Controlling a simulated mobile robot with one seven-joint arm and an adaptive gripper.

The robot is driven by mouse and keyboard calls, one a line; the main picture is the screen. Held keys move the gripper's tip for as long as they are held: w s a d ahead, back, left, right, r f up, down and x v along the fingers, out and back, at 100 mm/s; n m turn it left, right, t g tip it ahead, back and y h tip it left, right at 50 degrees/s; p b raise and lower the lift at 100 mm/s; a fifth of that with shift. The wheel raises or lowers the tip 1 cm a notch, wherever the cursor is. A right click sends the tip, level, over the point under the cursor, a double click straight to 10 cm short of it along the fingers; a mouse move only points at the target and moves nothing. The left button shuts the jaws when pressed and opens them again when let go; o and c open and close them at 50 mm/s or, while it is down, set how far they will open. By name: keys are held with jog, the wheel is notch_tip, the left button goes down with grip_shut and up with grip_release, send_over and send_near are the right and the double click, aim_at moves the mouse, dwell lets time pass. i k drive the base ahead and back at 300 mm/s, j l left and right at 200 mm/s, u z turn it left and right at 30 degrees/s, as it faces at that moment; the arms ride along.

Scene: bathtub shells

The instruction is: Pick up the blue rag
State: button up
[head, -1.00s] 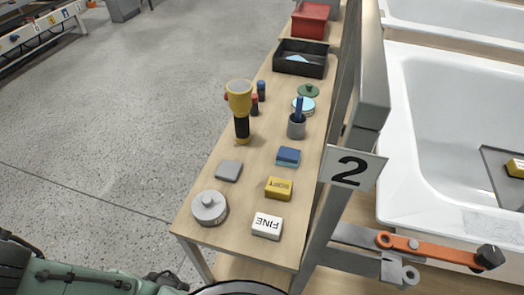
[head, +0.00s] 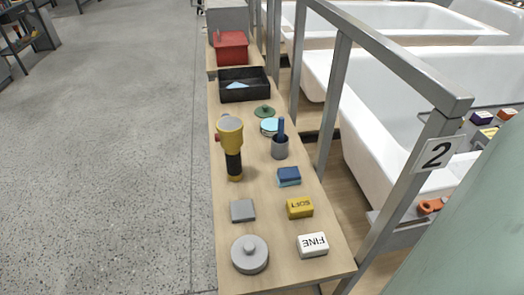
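A small light-blue piece of cloth (head: 237,85), which looks like the blue rag, lies inside the black tray (head: 250,97) at the far part of the narrow wooden bench. Only a small part of it shows above the tray's near wall. A dark-blue and light-blue block (head: 289,176) lies nearer on the bench; it looks like a stiff block rather than cloth. My gripper is not in view. A pale green link of my arm fills the lower right corner.
A metal frame (head: 340,100) and white bathtubs flank the right.

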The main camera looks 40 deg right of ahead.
aim_at(287, 176)
jog(key=i+j+z, duration=0.1)
jog(key=j, duration=0.25)
jog(key=i+j+z, duration=0.1)
jog(key=j, duration=0.3)
jog(key=i+j+z, duration=0.1)
jog(key=j, duration=0.3)
jog(key=z, duration=1.05)
jog(key=i+l, duration=0.4)
